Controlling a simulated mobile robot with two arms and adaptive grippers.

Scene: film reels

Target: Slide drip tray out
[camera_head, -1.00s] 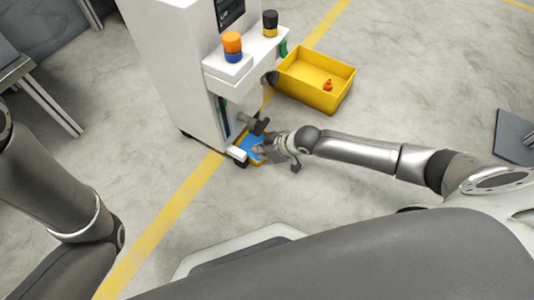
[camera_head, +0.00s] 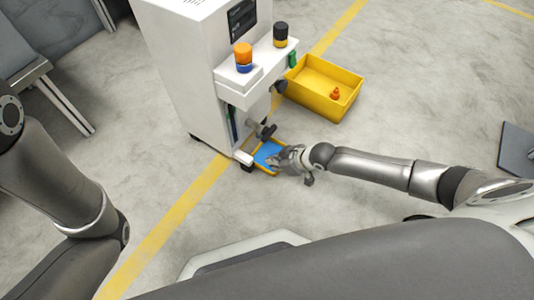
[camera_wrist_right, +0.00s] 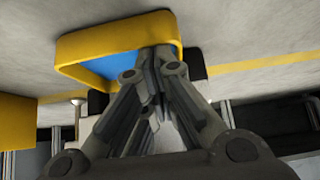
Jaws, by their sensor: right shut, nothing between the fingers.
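The drip tray (camera_head: 274,172) has a yellow rim and a blue inside, and it sits low at the foot of the white machine (camera_head: 178,75), sticking out of its front. In the right wrist view the tray (camera_wrist_right: 85,45) shows at the upper left, with its yellow wall around the blue floor. My right gripper (camera_head: 276,161) is at the tray's outer end; in the wrist view its shut fingers (camera_wrist_right: 155,56) overlap the tray's near rim. Nothing shows between them, and whether they touch the rim is unclear. My left gripper is out of view.
A yellow bin (camera_head: 318,98) with a small orange piece (camera_head: 335,93) stands on the floor beside the machine. An orange-and-blue jar (camera_head: 243,57) and a black-and-yellow jar (camera_head: 281,35) stand on the machine's ledges. A dark spout (camera_head: 264,131) is above the tray. The near floor is open.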

